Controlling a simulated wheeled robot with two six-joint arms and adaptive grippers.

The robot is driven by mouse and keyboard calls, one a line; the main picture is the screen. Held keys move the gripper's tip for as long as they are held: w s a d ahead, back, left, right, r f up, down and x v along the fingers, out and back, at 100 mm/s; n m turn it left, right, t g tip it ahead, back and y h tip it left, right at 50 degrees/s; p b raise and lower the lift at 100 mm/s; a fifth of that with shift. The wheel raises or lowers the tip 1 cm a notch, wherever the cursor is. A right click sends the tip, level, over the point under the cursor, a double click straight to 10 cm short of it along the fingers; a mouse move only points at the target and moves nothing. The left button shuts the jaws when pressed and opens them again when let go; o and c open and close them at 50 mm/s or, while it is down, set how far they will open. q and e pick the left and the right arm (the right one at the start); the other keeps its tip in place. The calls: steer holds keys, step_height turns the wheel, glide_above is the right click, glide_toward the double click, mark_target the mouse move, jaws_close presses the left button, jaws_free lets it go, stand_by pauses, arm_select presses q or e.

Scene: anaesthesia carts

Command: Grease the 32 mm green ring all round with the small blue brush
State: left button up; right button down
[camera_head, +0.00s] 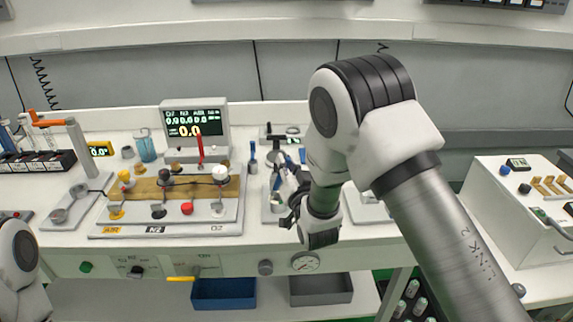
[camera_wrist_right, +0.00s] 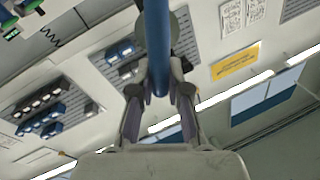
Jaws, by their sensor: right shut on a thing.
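My right gripper (camera_head: 291,203) is over the middle of the bench, largely covered by its own wrist. In the right wrist view its two fingers (camera_wrist_right: 159,100) are shut on the blue handle of the small brush (camera_wrist_right: 157,45), which runs up out of the picture. The brush tip does not show clearly. I cannot make out the 32 mm green ring; my right arm hides part of the bench. Of my left arm only a link shows at the lower left edge, and its gripper is out of view.
A panel with coloured knobs (camera_head: 187,207) and a gas monitor (camera_head: 196,127) stand left of the right gripper. A blue bin (camera_head: 223,293) and a grey bin (camera_head: 321,289) sit below the bench. A white box (camera_head: 520,215) stands at the right.

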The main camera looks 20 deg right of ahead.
stand_by(0.5)
steer(key=shift+r+p, duration=2.2)
steer(key=shift+r, duration=1.3)
steer(key=d+f+b, duration=0.3)
steer(key=f, duration=0.2)
steer(key=shift+s+f, duration=0.25)
steer(key=shift+f, duration=0.15)
steer(key=shift+d, duration=0.15)
steer(key=shift+f+b, duration=0.65)
